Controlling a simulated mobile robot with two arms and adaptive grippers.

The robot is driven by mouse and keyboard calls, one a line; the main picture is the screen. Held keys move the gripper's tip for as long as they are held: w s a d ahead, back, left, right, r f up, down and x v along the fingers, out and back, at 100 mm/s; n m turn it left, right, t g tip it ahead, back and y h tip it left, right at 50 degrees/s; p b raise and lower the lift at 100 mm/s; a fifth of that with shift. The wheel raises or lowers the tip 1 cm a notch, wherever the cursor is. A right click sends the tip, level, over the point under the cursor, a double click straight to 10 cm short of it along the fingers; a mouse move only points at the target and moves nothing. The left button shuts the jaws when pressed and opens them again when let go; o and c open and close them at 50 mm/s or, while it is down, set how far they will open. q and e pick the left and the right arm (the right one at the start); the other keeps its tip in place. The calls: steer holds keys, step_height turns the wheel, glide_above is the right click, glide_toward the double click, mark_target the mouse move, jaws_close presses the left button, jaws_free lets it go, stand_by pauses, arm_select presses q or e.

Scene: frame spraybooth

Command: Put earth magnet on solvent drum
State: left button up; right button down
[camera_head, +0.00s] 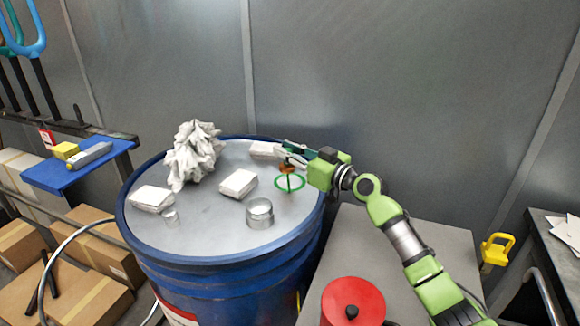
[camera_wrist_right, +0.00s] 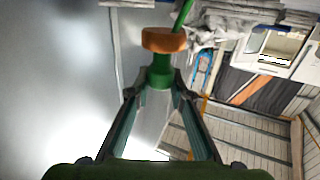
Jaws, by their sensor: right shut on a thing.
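The solvent drum (camera_head: 225,264) is a large blue drum with a grey lid, centre left in the head view. My right gripper (camera_head: 286,158) is above the right back part of the lid. It is shut on the earth magnet (camera_head: 287,170), an orange piece with a green neck and a thin green stem. In the right wrist view, the fingertips (camera_wrist_right: 156,84) grip the green neck below the orange part (camera_wrist_right: 164,40). A green ring (camera_head: 278,186) shows at the lid below the magnet. I cannot tell whether the stem touches the lid. My left gripper is out of view.
On the lid are a crumpled white rag (camera_head: 193,153), white packs (camera_head: 238,184), a metal tin (camera_head: 260,213) and a small cup (camera_head: 171,217). The front middle of the lid is clear.

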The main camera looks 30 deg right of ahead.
mark_target(290, 164)
steer(key=shift+w+d+f, duration=0.25)
steer(key=shift+d+f, duration=0.2)
steer(key=shift+f, duration=0.05)
step_height(290, 164, down, 3)
steer(key=shift+d+f, duration=0.15)
steer(key=shift+f, duration=0.05)
steer(key=shift+f, duration=0.15)
steer(key=c, duration=2.2)
jaws_free()
steer(key=shift+f, duration=0.1)
steer(key=shift+c, duration=0.2)
steer(key=o, duration=0.4)
